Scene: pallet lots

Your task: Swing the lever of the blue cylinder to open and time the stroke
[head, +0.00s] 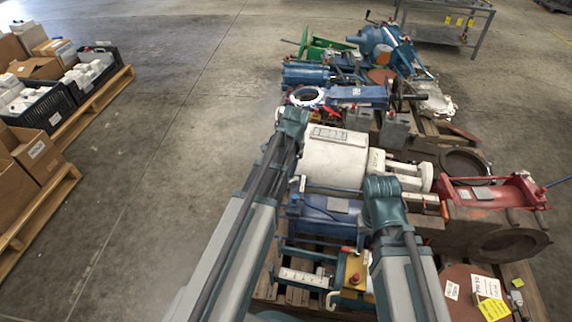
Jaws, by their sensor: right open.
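A blue cylinder (318,213) lies on the pallet in the middle, between my two arms and just below a large white cylinder (335,160). My right arm covers its right end. I cannot clearly make out its lever. My right arm reaches in from the bottom, with its teal joint beside the blue cylinder's right end. My right gripper is open, but it is mostly hidden among the parts by the arm. My left arm runs up along the left side of the pallet. Its gripper does not show.
A yellow-topped unit (354,270) stands at the front. More blue machinery (345,95) crowds the back, before a metal table (446,32). Pallets with boxes and black crates (45,108) stand at the left. The floor between is clear.

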